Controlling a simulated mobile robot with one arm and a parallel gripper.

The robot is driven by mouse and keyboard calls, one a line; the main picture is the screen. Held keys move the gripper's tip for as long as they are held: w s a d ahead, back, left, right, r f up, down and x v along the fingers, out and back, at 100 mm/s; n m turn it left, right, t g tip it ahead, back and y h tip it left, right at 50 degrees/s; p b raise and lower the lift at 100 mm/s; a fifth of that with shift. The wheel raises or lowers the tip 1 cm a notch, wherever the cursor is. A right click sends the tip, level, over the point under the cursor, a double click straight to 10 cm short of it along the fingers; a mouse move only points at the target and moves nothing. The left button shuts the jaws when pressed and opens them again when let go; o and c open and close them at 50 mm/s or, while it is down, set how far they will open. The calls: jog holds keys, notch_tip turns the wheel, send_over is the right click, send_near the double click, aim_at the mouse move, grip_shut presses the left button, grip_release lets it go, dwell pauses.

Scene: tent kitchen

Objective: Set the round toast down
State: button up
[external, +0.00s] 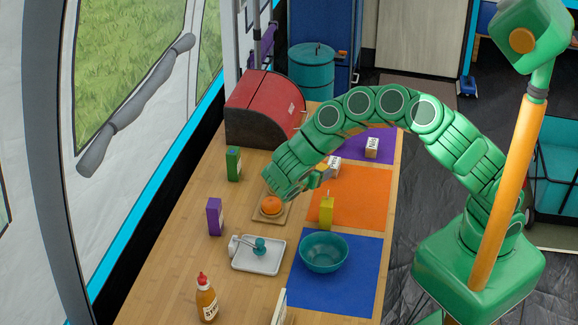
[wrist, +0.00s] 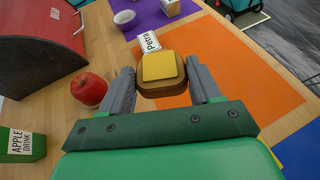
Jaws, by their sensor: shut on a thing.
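The round toast (wrist: 165,91) is brown and thick, with a yellow square slice (wrist: 158,66) on top. My gripper (wrist: 161,76) is shut on it, one grey finger on either side. The toast looks level in the wrist view, over the near-left edge of the orange mat (wrist: 240,75); I cannot tell whether it touches anything below. In the external view my gripper (external: 318,180) is at the upper left of the orange mat (external: 350,205), and the toast is mostly hidden. A white card reading "Petra" (wrist: 148,41) stands just beyond the toast.
A red apple (wrist: 89,89), a green drink carton (external: 233,163) and a red bread box (external: 262,108) are to the left. A teal bowl (external: 324,253) is on the blue mat (external: 350,285). The orange mat's right part is clear.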

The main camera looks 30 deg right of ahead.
jog(key=shift+r, duration=0.15)
notch_tip(320, 180, up, 5)
jog(key=w+a+f+n+t+y, duration=0.2)
jog(key=w+a+n+t+y, duration=0.25)
jog(key=a, duration=0.35)
jog(key=r+n+y, duration=0.1)
jog(key=n+y, duration=1.7)
send_over(230, 288)
jog(key=shift+m+g+h, duration=0.25)
jog(key=shift+g, duration=0.1)
jog(key=shift+d+f, duration=0.1)
jog(key=shift+f, duration=6.9)
jog(key=shift+f, duration=0.1)
jog(key=o, duration=1)
